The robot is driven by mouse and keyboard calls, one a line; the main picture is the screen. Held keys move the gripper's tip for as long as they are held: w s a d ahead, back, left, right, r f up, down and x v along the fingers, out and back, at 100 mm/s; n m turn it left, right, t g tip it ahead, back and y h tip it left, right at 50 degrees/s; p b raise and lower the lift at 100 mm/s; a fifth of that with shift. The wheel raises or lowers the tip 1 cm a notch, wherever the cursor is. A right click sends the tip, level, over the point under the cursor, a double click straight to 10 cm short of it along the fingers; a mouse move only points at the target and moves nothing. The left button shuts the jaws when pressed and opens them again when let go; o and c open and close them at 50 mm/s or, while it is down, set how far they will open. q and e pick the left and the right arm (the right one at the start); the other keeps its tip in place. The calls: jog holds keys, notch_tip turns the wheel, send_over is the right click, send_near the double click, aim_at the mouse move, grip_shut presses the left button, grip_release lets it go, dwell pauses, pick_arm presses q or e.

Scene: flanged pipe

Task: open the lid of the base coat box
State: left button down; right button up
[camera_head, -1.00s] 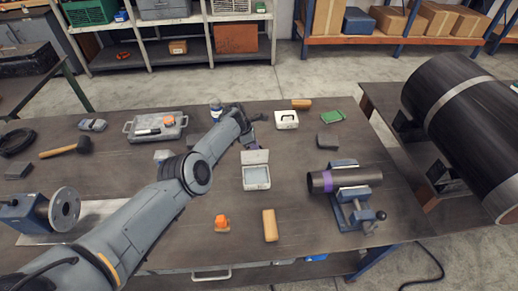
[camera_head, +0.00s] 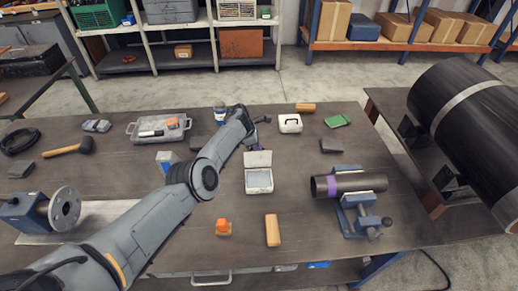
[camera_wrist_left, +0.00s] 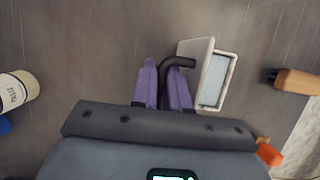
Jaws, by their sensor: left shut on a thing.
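A small white box (camera_head: 259,181) stands mid-table, which I take for the base coat box. Its lid (camera_head: 258,159) is raised along the far edge, and a pale grey inside shows. In the left wrist view the box (camera_wrist_left: 215,80) lies just right of the fingers, with its lid (camera_wrist_left: 197,52) standing up on the near side. My left gripper (camera_wrist_left: 163,90), with purple fingers, is shut on a black bent bar (camera_wrist_left: 177,63), whose hooked end is close to the lid. I cannot tell whether they touch. In the head view the left gripper (camera_head: 254,143) is behind the lid, partly hidden.
A second white box (camera_head: 290,123) with a black handle mark stands behind. A clamped pipe (camera_head: 348,184) is at right. A bottle (camera_head: 219,115) stands near my left arm.

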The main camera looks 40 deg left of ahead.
pick_arm(q)
jog(key=c, duration=1.5)
grip_release()
jog(key=shift+s+f, duration=0.1)
jog(key=shift+s+a+r+p, duration=0.1)
jog(key=shift+r+p, duration=0.2)
jog(key=shift+r, duration=0.2)
jog(key=shift+p+v, duration=1.45)
jog(key=shift+v, duration=3.45)
jog(key=shift+s, duration=0.1)
